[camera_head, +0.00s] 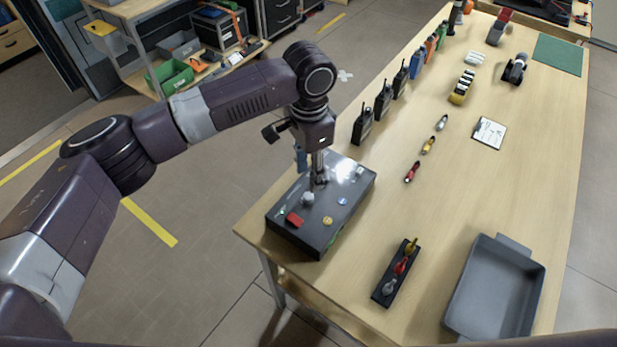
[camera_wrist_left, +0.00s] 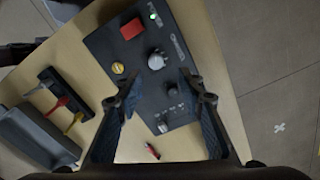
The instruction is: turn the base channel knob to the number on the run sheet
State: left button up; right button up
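The base station (camera_head: 325,222) is a dark box on the near left corner of the table; its panel (camera_wrist_left: 199,52) fills the middle of the left wrist view. A large silver knob (camera_wrist_left: 157,60) and a smaller dark knob (camera_wrist_left: 170,88) stand on it, with a red button (camera_wrist_left: 132,29) and a yellow button (camera_wrist_left: 118,68). I cannot tell which knob is the channel one. My left gripper (camera_head: 318,182) is above the panel, fingers apart with nothing between them; in the wrist view its fingers (camera_wrist_left: 160,82) flank the knobs. A white sheet (camera_head: 489,132), too small to read, lies on the table. My right gripper is out of view.
Several radios (camera_head: 384,100) stand along the table's left edge behind the box. A small dark holder with coloured items (camera_head: 387,294) and a grey tray (camera_head: 537,292) are at the near right. Small markers (camera_head: 428,145) lie mid-table, with bare wood around them.

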aim_at(309, 195)
pick_arm(q)
jog(key=f, duration=0.2)
jog(key=s+f+p, duration=0.1)
jog(key=f, duration=0.2)
jog(key=shift+f, duration=0.75)
jog(key=shift+w, duration=0.1)
jog(key=c, duration=0.9)
grip_shut()
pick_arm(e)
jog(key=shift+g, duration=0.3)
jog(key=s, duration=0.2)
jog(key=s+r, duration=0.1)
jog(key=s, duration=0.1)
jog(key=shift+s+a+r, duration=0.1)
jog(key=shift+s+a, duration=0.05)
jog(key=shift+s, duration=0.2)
